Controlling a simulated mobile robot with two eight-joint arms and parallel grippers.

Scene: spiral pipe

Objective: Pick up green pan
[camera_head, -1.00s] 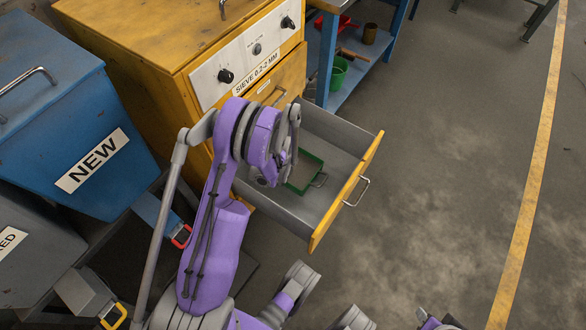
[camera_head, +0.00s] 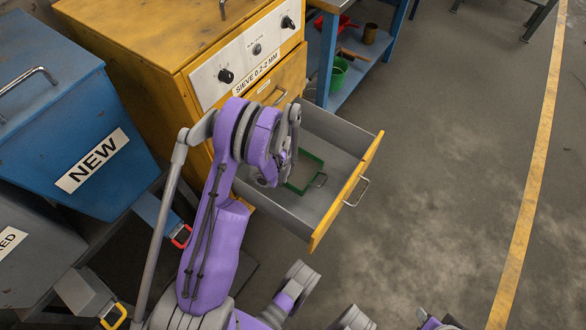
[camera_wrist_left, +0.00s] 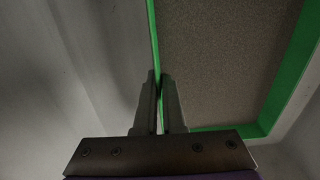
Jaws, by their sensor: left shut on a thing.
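The green pan (camera_head: 312,165) lies in the open drawer of the yellow cabinet, partly hidden behind my left arm in the head view. It is a shallow rectangular tray with a green rim and a grey-brown inside. In the left wrist view the pan (camera_wrist_left: 225,60) fills the right half. My left gripper (camera_wrist_left: 159,85) is shut on the pan's left green wall, one finger on each side of it. In the head view the left gripper's fingertips are hidden behind my arm. The tips of my right gripper do not show.
The drawer (camera_head: 325,225) is pulled out, with grey walls and a yellow front with a handle (camera_head: 358,192). A blue shelf (camera_head: 352,80) holds a green bucket. Open floor lies to the right.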

